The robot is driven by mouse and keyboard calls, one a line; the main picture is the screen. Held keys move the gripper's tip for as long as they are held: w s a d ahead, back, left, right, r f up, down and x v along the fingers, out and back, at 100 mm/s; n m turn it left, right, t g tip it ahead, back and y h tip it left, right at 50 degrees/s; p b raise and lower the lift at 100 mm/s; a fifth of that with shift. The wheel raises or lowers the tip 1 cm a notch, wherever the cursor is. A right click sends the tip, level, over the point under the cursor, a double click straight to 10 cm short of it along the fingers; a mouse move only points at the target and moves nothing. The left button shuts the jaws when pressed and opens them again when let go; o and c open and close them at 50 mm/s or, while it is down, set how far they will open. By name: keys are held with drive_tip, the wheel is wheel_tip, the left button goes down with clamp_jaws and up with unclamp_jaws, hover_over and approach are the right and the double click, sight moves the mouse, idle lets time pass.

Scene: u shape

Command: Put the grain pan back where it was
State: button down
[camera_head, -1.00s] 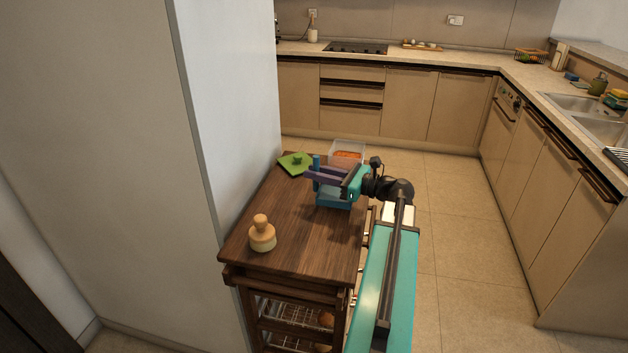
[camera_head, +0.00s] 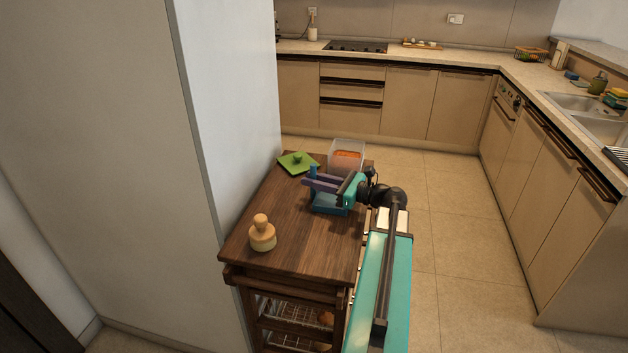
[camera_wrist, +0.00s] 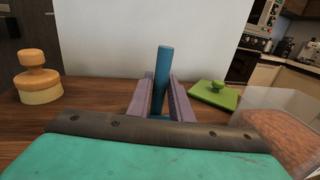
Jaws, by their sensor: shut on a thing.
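A blue piece (camera_head: 328,205) with an upright round post is at my gripper over the wooden cart top (camera_head: 290,220); I take it to be the grain pan. My gripper (camera_head: 311,180) has purple fingers shut on the post. In the wrist view the blue post (camera_wrist: 163,62) stands upright between the two fingers. The lower part of the blue piece is mostly hidden there by my gripper. I cannot tell whether it touches the cart top. A clear box (camera_head: 347,154) with orange-brown contents stands behind it, and a green lid with a knob (camera_head: 297,163) lies at the back left.
A wooden knobbed stamp-like object (camera_head: 262,235) stands at the cart's front left. A white wall panel (camera_head: 235,90) rises along the cart's left side. The cart top between the wooden object and my gripper is clear. Open floor lies to the right.

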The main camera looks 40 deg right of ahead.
idle(0.3)
drive_tip(key=c, duration=1.6)
unclamp_jaws()
drive_tip(key=shift+f, duration=0.1)
drive_tip(key=b+v, duration=0.1)
drive_tip(key=v, duration=1.1)
